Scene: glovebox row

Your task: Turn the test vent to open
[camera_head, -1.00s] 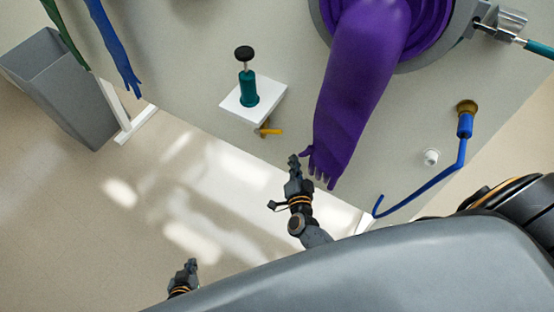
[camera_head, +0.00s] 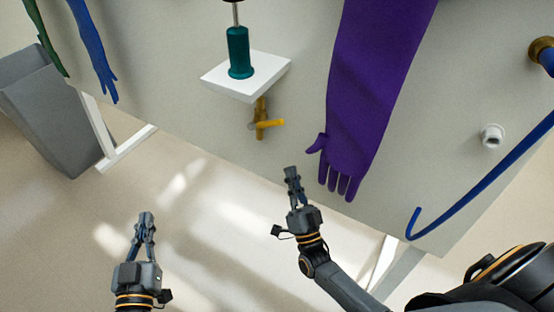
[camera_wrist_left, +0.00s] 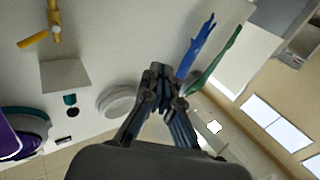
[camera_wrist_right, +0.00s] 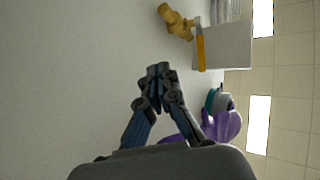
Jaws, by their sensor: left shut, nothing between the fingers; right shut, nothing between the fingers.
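A brass valve (camera_head: 261,112) with a yellow lever (camera_head: 270,124), seemingly the test vent, sits on the grey panel below a white shelf. The lever points right in the head view, across the valve body. The valve shows at the top left of the left wrist view (camera_wrist_left: 54,18) and the top of the right wrist view (camera_wrist_right: 175,22), its lever (camera_wrist_right: 200,50) beside the shelf. My right gripper (camera_head: 291,172) is shut and empty, below and right of the valve, apart from it. My left gripper (camera_head: 146,220) is shut and empty, further left and lower.
A purple glove (camera_head: 365,110) hangs close right of the valve. The white shelf (camera_head: 215,82) holds a teal cylinder (camera_head: 239,52). A blue glove (camera_head: 95,50), green glove (camera_head: 45,45) and grey bin (camera_head: 55,110) are left. A blue hose (camera_head: 480,175) runs at right.

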